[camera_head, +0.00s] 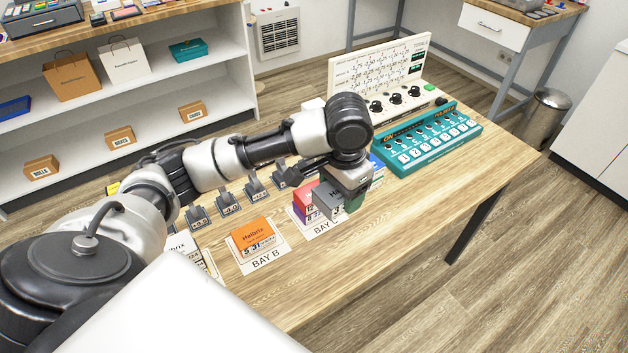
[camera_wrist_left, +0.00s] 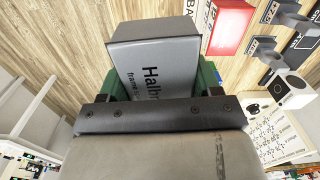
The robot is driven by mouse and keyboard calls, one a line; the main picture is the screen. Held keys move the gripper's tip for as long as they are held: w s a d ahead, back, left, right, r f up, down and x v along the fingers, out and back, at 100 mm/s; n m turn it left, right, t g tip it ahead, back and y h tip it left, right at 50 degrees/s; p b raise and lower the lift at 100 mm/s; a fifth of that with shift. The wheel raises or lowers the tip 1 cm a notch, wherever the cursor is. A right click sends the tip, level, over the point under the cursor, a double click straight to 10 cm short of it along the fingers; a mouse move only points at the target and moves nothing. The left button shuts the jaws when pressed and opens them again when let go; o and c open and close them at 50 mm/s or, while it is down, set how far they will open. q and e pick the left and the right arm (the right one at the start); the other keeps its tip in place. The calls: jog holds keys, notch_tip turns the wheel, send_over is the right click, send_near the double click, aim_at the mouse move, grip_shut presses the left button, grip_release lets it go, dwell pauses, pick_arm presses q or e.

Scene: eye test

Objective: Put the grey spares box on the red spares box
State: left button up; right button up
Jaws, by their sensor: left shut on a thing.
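The grey spares box (camera_head: 325,203) is held by my left gripper (camera_head: 341,194), over or just beside the front right of the bay C card (camera_head: 323,230). In the left wrist view the grey box (camera_wrist_left: 156,62) sits between the two green fingers, its printed face toward the camera. The red spares box (camera_head: 302,199) stands at bay C, just left of the grey box and partly hidden by it. The red box also shows in the wrist view (camera_wrist_left: 229,27), to the right of the grey box. Whether the two touch, I cannot tell. My right gripper is out of view.
An orange box (camera_head: 253,238) lies on the bay B card to the left. Several small dark stands with labels (camera_head: 229,204) line up behind. A teal switch panel (camera_head: 432,140) and a white knob panel (camera_head: 385,82) stand behind right. The table's right front (camera_head: 400,225) is clear.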

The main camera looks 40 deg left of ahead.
pick_arm(q)
jog(key=shift+w+a+r+m, duration=0.2)
jog(key=shift+w+a, duration=0.15)
jog(key=shift+w, duration=0.1)
jog(key=shift+w+a+r+m, duration=0.15)
jog(key=shift+w+a+m, duration=0.05)
jog(key=shift+w+a, duration=0.2)
jog(key=w+a+f, duration=0.6)
jog(key=w+a, duration=0.1)
jog(key=shift+w+a+f, duration=0.15)
jog(key=shift+w+f, duration=0.05)
jog(key=shift+w, duration=0.1)
jog(key=shift+w+a+f, duration=0.1)
notch_tip(320, 180, down, 3)
jog(key=shift+f+p, duration=0.15)
jog(key=shift+p, duration=0.15)
jog(key=shift+f, duration=0.35)
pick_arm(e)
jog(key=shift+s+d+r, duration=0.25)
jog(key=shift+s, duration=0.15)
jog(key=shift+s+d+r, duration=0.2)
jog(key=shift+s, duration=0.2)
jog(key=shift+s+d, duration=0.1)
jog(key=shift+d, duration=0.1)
